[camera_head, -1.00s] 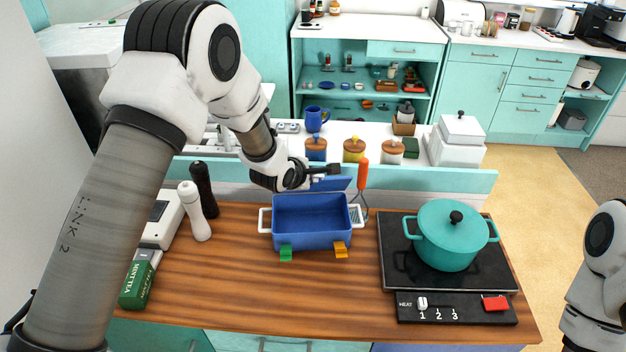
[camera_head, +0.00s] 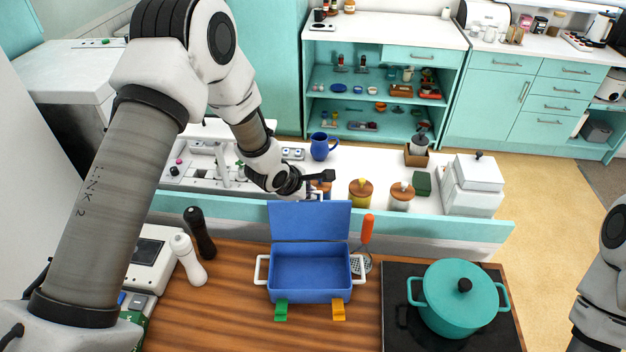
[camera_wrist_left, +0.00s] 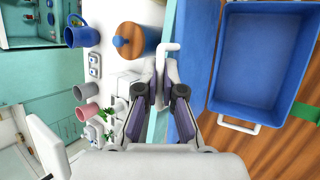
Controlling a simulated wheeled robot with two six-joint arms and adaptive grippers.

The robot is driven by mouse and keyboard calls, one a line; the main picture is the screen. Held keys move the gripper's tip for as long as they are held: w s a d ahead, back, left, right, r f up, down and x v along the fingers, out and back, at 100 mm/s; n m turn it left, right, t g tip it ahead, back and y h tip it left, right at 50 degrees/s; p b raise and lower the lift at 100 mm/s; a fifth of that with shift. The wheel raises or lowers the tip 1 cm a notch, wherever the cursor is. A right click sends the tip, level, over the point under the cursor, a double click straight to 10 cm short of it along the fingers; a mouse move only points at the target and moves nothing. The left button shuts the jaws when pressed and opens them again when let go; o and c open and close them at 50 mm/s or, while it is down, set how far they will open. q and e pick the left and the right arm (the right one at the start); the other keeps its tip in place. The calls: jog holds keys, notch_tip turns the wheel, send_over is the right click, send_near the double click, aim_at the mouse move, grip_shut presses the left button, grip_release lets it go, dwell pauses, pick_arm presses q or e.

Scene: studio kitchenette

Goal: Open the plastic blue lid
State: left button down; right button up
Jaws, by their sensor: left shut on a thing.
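The blue plastic lid (camera_head: 310,220) stands upright at the back edge of the blue box (camera_head: 310,282), which is open and looks empty. In the left wrist view the lid (camera_wrist_left: 200,55) shows nearly edge-on beside the open box (camera_wrist_left: 262,112). My left gripper (camera_head: 318,180) is behind the top of the lid. In the left wrist view its fingers (camera_wrist_left: 163,88) are closed around a white bar-like handle (camera_wrist_left: 161,62) that reaches toward the lid. My right gripper is out of view.
A teal pot (camera_head: 460,300) stands on the black hob at the right. An orange-handled utensil (camera_head: 367,230) is beside the box. White (camera_head: 188,260) and black (camera_head: 200,235) shakers stand to the left. Jars (camera_head: 361,192) and a blue mug (camera_head: 321,147) are behind the ledge.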

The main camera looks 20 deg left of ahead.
pick_arm(q)
jog(key=shift+s+f, duration=0.25)
jog(key=shift+s, duration=0.05)
jog(key=c, duration=1.5)
grip_release()
jog(key=shift+o, duration=1.1)
jog(key=shift+w, duration=0.25)
jog(key=v, duration=1.2)
jog(key=shift+w, duration=0.2)
